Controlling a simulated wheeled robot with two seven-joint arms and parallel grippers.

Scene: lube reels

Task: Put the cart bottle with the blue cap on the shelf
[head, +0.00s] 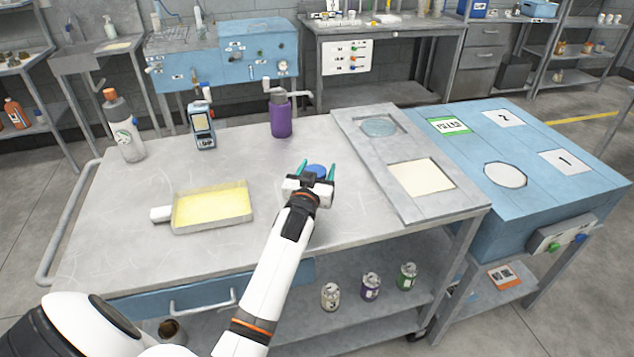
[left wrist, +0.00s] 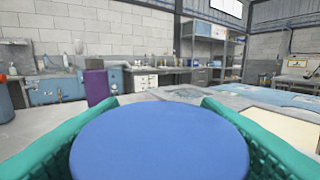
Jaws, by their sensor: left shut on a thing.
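My left gripper (head: 317,170) is over the middle of the grey cart (head: 300,240), shut on the bottle with the blue cap (head: 316,170). In the left wrist view, the round blue cap (left wrist: 160,142) fills the bottom centre between two teal fingers. The bottle's body is hidden, so I cannot tell whether it touches the cart top. Shelf racks stand at the back right (head: 566,56) and far left (head: 20,65); I cannot tell which one is meant. My right gripper is not in view.
A blue bench (head: 535,150) adjoins on the right. Several cans stand on the lower deck.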

